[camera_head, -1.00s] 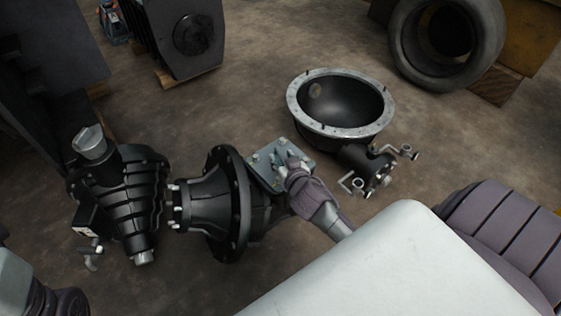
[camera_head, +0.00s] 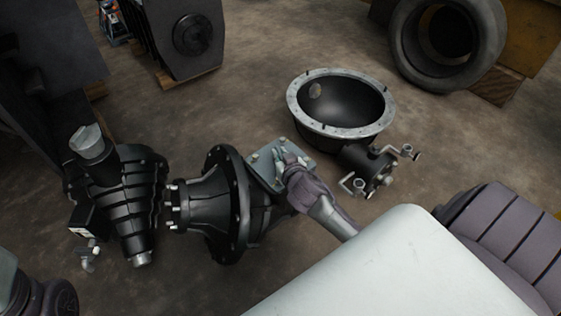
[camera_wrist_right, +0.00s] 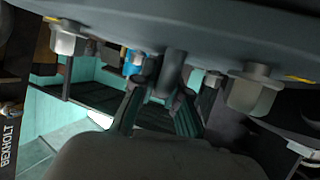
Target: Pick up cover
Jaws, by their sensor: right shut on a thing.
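The cover (camera_head: 266,160) is a grey-green plate with bolts near its corners. It sits against the right side of the black flanged housing (camera_head: 225,205) in the head view. My right gripper (camera_head: 284,167) is over the plate, its fingers shut on a part that stands up from it. In the right wrist view, the fingers (camera_wrist_right: 160,108) close around a dark upright piece (camera_wrist_right: 173,72) below a broad dark grey surface with hanging bolts. The exact grip is partly hidden. Part of my left arm shows at the bottom left corner, but its gripper does not.
A black bowl-shaped housing (camera_head: 343,132) with a pale rim lies behind the plate. A ribbed black casing (camera_head: 118,205) is at left. A tire (camera_head: 445,40) lies at back right. Open floor lies behind.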

